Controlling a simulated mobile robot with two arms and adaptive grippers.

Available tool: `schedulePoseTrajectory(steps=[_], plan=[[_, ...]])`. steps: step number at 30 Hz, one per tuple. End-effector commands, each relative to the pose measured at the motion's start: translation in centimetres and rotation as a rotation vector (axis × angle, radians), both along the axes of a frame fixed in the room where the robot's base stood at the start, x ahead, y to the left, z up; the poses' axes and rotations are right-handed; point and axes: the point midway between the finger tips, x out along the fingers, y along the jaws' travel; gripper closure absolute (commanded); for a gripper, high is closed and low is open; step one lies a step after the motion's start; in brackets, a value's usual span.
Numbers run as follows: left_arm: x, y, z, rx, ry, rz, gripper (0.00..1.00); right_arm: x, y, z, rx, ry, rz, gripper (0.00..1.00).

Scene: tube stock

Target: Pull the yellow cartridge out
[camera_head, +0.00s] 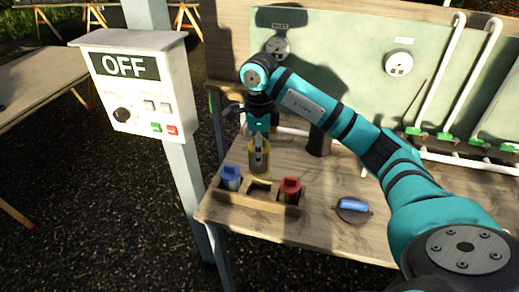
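The yellow cartridge (259,163) is upright below my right gripper (258,142), whose fingers are shut on its top. The cartridge appears above and behind the empty middle slot of the wooden rack (247,203), clear of it. A blue cartridge (230,178) stands in the rack's left slot. A red cartridge (290,190) stands in its right slot. My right arm reaches in from the lower right. My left gripper is not in view.
The rack sits at the table's (318,228) front left corner. A round dark item with a blue top (353,206) lies to its right. A dark cylinder (319,141) stands behind. A control box reading OFF (139,85) is on a post at left. White pipes (437,75) line the back panel.

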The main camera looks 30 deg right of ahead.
Motion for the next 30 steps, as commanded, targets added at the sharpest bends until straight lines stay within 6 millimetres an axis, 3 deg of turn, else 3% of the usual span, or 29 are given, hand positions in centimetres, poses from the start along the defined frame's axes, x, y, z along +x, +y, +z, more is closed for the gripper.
schedulePoseTrajectory(steps=[15, 25, 30], plan=[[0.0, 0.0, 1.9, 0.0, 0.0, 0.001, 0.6, 0.0, 0.0, 2.7, 0.001, -0.001, -0.001, 0.78], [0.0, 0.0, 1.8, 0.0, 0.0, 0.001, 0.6, 0.0, 0.0, 2.7, -0.001, -0.001, 0.004, 0.78], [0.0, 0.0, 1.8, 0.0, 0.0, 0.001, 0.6, -0.7, 1.4, 2.5, -0.01, -0.009, 0.188, 0.78]])
